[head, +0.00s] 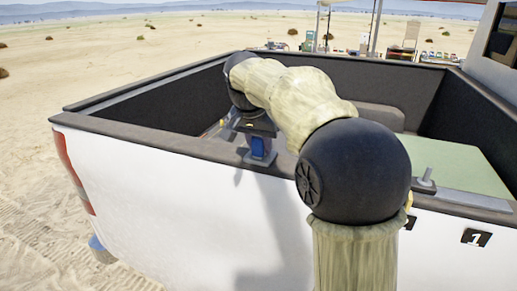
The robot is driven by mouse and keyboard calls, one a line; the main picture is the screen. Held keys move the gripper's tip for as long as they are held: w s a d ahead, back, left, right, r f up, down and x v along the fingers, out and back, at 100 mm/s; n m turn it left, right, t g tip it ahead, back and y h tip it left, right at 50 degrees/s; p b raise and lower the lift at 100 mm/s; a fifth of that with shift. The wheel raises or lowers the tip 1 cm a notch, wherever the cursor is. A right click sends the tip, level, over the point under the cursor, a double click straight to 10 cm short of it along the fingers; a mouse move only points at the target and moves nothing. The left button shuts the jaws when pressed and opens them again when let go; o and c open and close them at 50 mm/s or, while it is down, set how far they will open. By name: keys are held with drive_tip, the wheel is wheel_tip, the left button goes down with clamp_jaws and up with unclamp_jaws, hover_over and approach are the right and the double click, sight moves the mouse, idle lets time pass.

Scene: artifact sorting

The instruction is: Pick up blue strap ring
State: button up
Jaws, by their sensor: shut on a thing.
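My gripper (260,158) hangs down at the end of my arm, over the near side wall of the truck bed. It is shut on the blue strap ring (260,144), of which only a small blue patch shows between the fingers. The ring's full shape and its lower part cannot be made out. I cannot tell how high the ring is above the bed floor.
The white pickup's bed (150,128) has dark raised walls around it. My arm hides part of the bed. Open sand lies left.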

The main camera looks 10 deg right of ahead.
drive_tip(key=shift+r, duration=0.1)
wheel_tip(320, 180, up, 10)
idle(0.7)
drive_tip(key=shift+f, duration=0.2)
idle(0.5)
